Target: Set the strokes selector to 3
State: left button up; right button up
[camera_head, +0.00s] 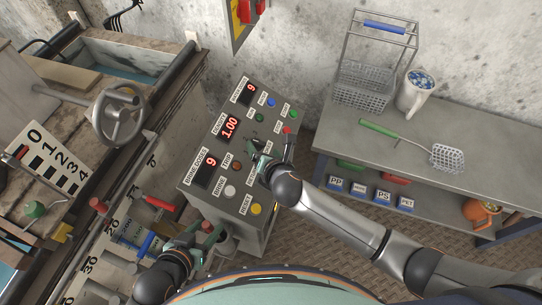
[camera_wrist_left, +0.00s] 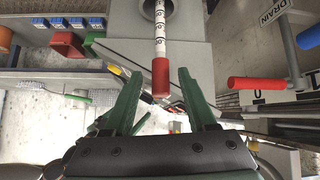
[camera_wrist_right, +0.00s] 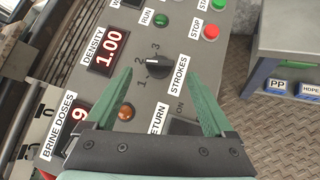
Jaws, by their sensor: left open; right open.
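The strokes selector (camera_wrist_right: 155,68) is a black knob on the grey control panel, with 1, 2 and 3 printed around it and a STROKES label beside it. I cannot tell for sure which number it points at. My right gripper (camera_wrist_right: 162,80) is open, its green fingers on either side of the selector in the right wrist view; contact is not clear. In the head view the right gripper (camera_head: 257,150) hangs over the panel and largely covers the knob. My left gripper (camera_head: 208,232) is open low beside the panel; its fingers (camera_wrist_left: 158,85) flank a red-ended white rod (camera_wrist_left: 160,76).
Near the knob are an amber lamp (camera_wrist_right: 127,112), a green RUN button (camera_wrist_right: 161,20) and a red STOP button (camera_wrist_right: 211,32). The DENSITY display (camera_head: 230,126) reads 1.00. A bench (camera_head: 465,125) stands right; a handwheel (camera_head: 120,113) is left.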

pick_arm(q)
jog(key=shift+w+d+r+p, duration=0.1)
jog(key=shift+w+r+p, duration=0.1)
jog(key=shift+r+p, duration=0.4)
jog(key=shift+w+d+r+p, duration=0.15)
jog(key=shift+r+p, duration=0.2)
jog(key=shift+r, duration=0.3)
pick_arm(e)
jog(key=v, duration=0.7)
